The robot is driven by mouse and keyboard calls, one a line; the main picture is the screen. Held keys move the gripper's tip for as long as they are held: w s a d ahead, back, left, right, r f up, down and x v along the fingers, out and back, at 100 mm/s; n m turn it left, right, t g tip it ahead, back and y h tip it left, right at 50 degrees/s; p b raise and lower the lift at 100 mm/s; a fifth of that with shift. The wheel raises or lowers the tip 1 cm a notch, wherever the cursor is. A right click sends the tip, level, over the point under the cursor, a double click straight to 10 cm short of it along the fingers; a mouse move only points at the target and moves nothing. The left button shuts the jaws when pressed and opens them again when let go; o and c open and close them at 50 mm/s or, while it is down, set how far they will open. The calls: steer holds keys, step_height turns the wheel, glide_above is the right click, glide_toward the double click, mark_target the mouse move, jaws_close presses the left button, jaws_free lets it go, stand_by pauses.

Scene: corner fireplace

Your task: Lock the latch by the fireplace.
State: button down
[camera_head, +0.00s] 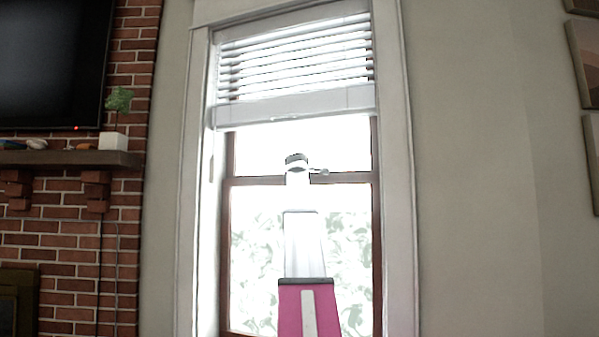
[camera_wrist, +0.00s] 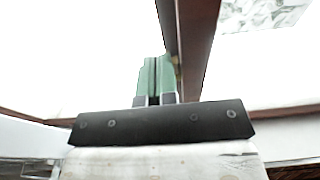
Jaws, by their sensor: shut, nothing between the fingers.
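The window (camera_head: 377,240) beside the brick fireplace has a brown frame and a middle rail (camera_head: 350,177). A small grey lever-like piece (camera_head: 318,171) shows at this rail, just right of my arm's end; it looks like the latch, but it is too small to tell its position. My gripper (camera_wrist: 155,62) has green fingers, closed together and empty. In the wrist view the fingers are close beside a brown window bar (camera_wrist: 190,45), on its left; I cannot tell whether they touch it. A small tan spot shows by the right finger. My arm hides part of the rail.
White blinds (camera_head: 295,100) cover the window's upper part. A wooden mantel (camera_head: 70,158) with a plant in a white pot (camera_head: 113,141) juts from the brick wall at left. A dark screen (camera_head: 50,60) hangs above it. The wall right of the window is clear up to the pictures.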

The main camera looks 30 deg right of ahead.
steer(key=shift+w+d, duration=0.15)
steer(key=shift+d, duration=1)
